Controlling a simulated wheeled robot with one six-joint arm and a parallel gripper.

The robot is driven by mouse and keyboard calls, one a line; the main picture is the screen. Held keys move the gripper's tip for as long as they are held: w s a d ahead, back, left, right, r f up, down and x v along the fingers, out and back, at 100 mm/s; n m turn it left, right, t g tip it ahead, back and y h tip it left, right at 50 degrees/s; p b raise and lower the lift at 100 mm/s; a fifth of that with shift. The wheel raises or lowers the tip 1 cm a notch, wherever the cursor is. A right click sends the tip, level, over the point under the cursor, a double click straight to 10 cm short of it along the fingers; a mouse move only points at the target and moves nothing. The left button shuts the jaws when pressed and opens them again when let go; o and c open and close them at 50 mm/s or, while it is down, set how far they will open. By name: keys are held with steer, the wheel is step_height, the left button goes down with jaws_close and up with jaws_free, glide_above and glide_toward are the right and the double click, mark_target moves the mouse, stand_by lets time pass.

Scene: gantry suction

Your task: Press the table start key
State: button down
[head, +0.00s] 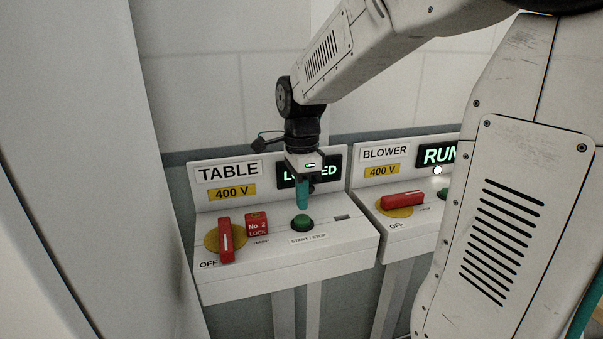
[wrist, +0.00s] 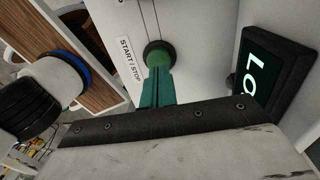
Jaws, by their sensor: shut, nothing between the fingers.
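The table console (head: 330,258) has a sloped top and an upright panel labelled TABLE. Its green START/STOP key (head: 302,222) sits on the top, right of the red lock; the key also shows in the wrist view (wrist: 159,52). My gripper (head: 302,205) is shut and empty, with its teal fingers pointing down just above the key. In the wrist view the fingertips (wrist: 157,72) overlap the key's edge; I cannot tell whether they touch it. The lit display (head: 329,171) is partly hidden behind my gripper; "L" and "ED" show.
A red rotary handle (head: 225,240) stands upright on a yellow disc near OFF, beside a red "No. 2 LOCK" padlock (head: 257,225). The blower console (head: 400,237), right, reads RUN, its red handle (head: 402,200) lying sideways. A pale cabinet side (head: 80,150) stands left.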

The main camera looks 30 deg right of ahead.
mark_target(303, 218)
steer(key=shift+f, duration=1.05)
steer(key=shift+s+f, duration=0.15)
steer(key=shift+f, duration=0.65)
steer(key=shift+s+a+f, duration=0.1)
steer(key=shift+s+f, duration=0.05)
steer(key=shift+f, duration=0.3)
step_height(303, 218, up, 15)
steer(key=w, duration=0.1)
steer(key=shift+w+d, duration=0.35)
steer(key=shift+f, duration=0.1)
